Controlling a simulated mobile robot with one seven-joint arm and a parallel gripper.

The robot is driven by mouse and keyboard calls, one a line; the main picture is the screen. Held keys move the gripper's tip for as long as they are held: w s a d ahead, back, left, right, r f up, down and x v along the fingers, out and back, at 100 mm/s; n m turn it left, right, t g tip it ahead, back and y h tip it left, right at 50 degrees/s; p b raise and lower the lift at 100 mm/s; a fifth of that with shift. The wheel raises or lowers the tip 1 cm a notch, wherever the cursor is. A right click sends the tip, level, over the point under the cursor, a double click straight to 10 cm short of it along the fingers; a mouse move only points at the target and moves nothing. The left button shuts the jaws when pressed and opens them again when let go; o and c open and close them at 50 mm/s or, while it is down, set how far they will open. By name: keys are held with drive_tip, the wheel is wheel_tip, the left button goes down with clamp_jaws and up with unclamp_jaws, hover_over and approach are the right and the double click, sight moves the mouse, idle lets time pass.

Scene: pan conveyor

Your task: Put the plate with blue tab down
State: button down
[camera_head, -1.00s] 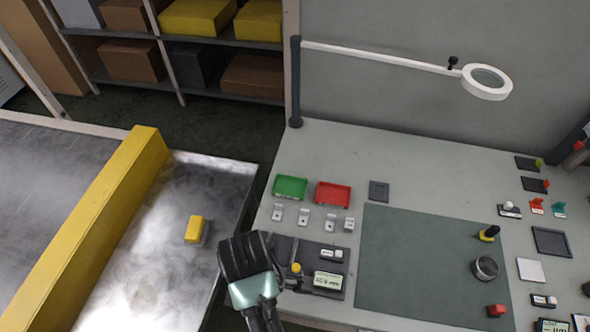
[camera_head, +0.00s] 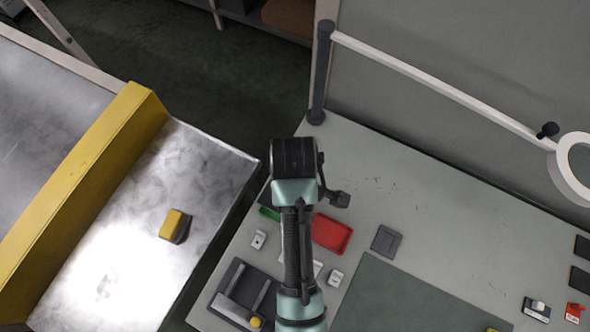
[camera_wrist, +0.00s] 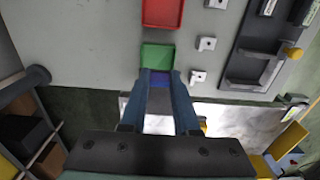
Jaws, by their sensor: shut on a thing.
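The rest of that plate cannot be made out. The fingertips and blue tab appear in front of the near edge of the green tray (camera_wrist: 158,58); whether they touch it I cannot tell. The red tray (camera_wrist: 162,12) lies beyond. In the head view my arm covers part of the green tray (camera_head: 269,213), and the held plate is hidden. The red tray (camera_head: 332,233) is in clear view there.
Small grey plates with holes (camera_wrist: 207,43) lie beside the trays. A dark fixture (camera_wrist: 262,50) with a yellow knob stands near them. A yellow block (camera_head: 171,224) sits on the metal conveyor (camera_head: 200,165) at left.

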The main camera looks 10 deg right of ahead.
drive_tip(key=shift+w+d+f, duration=0.15)
drive_tip(key=shift+f, duration=0.1)
wheel_tip(320, 180, down, 4)
drive_tip(key=shift+f, duration=2.7)
drive_tip(key=shift+f, duration=0.15)
drive_tip(key=c, duration=0.9)
unclamp_jaws()
